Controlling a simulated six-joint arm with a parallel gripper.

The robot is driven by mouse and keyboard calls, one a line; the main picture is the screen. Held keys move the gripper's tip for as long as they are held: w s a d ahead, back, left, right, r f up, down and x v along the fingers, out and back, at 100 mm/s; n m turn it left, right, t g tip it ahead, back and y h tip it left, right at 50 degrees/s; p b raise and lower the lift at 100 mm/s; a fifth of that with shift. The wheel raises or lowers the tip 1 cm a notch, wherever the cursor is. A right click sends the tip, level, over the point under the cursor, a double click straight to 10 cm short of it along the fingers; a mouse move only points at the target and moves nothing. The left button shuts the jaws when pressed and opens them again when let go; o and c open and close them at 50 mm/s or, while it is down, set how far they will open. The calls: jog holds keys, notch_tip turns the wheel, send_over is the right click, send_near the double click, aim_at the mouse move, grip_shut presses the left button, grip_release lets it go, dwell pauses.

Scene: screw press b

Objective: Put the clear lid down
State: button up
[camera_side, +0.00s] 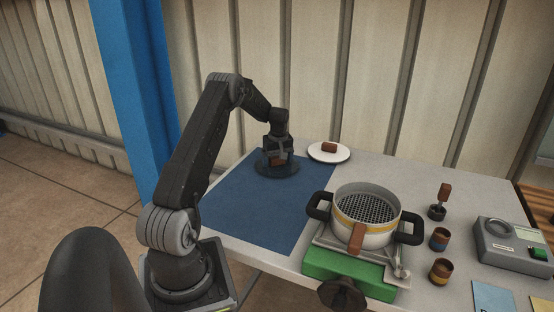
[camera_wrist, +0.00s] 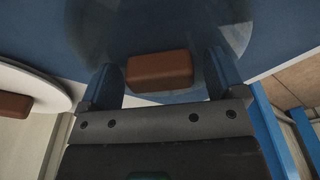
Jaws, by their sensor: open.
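The clear lid (camera_side: 265,171) lies flat on the blue mat (camera_side: 262,215), near the mat's far edge, and looks like a dark see-through disc. Its brown block-shaped knob (camera_wrist: 160,70) shows in the wrist view, between my gripper's fingers. My gripper (camera_side: 278,157) is directly above the lid, pointing down around the knob. In the wrist view my gripper (camera_wrist: 165,78) has its fingers apart, with a gap visible on each side of the knob. In the side view the fingers partly hide the knob.
A white plate (camera_side: 316,154) with a brown-handled piece (camera_side: 329,147) is right of the lid. A pot (camera_side: 367,204) with two black handles stands on a green-based press (camera_side: 345,268). Small cups (camera_side: 439,238) and a grey device (camera_side: 513,244) are further right. The mat's front is clear.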

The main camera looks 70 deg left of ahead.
aim_at(278, 166)
notch_tip(278, 166, up, 12)
jog(key=d, duration=0.1)
jog(key=d+r+m+t, duration=0.1)
jog(key=d+r+m, duration=0.45)
jog(key=d, duration=0.75)
jog(key=d+r+m+t, duration=0.25)
jog(key=d+r, duration=0.55)
jog(key=d, duration=0.5)
jog(key=s+d+f+m+t+h, duration=0.1)
jog(key=s+d+f+m+t, duration=0.1)
jog(key=s+d+m, duration=0.8)
jog(key=s+d, duration=0.6)
jog(key=d, duration=0.4)
jog(key=shift+s+d, duration=0.15)
jog(key=shift+s, duration=0.1)
jog(key=shift+c, duration=0.4)
